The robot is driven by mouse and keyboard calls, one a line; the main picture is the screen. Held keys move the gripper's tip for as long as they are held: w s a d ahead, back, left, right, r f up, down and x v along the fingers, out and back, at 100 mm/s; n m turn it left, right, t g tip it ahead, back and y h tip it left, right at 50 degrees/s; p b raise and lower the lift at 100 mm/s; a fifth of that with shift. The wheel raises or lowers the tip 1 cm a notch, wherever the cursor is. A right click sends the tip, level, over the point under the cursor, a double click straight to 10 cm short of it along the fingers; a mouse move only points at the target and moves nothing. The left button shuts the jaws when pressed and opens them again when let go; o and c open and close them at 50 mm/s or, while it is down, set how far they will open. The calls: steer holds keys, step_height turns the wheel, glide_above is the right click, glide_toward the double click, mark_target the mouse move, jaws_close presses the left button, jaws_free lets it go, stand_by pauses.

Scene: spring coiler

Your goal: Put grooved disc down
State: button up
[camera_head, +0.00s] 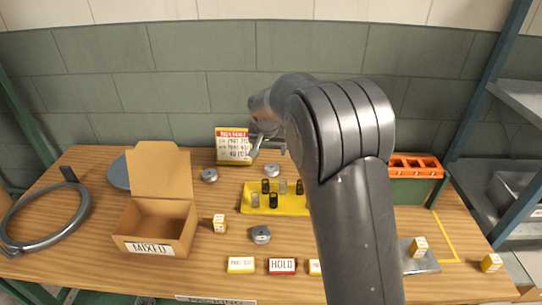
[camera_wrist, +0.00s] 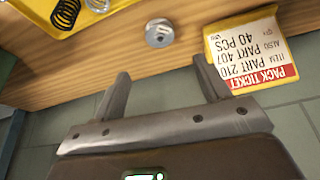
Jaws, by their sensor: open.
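My gripper (camera_wrist: 165,84) is open, with nothing between its fingers in the wrist view. A grey metal disc (camera_wrist: 159,33) with a central hole lies flat on the table just beyond the fingertips, apart from them. It appears to be the disc (camera_head: 272,170) behind the yellow tray in the head view. My gripper (camera_head: 268,148) is partly hidden by my arm there, above the table's back. Two similar discs stand apart: one (camera_head: 209,175) left of the ticket's base and one (camera_head: 261,235) in front of the tray. Grooves are too small to make out.
The yellow tray (camera_head: 297,206) holds several springs. A pack ticket (camera_head: 233,146) stands at the back. An open cardboard box (camera_head: 158,235) marked MIXED is at left, a green-orange rack (camera_head: 415,178) at right. HOLD sign (camera_head: 282,266) and small boxes line the front.

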steer(key=s+d+r, duration=0.6)
steer(key=s+r, duration=0.1)
steer(key=s, duration=0.2)
steer(key=s+d+r, duration=0.6)
steer(key=s+d, duration=0.1)
steer(key=s, duration=0.2)
steer(key=s+d, duration=0.2)
steer(key=s, duration=0.9)
steer(key=s+d+f+n+t, duration=0.1)
steer(key=s+d, duration=0.2)
steer(key=s, duration=0.8)
steer(key=shift+d+f, duration=0.2)
steer(key=shift+d, duration=0.1)
steer(key=shift+o, duration=0.4)
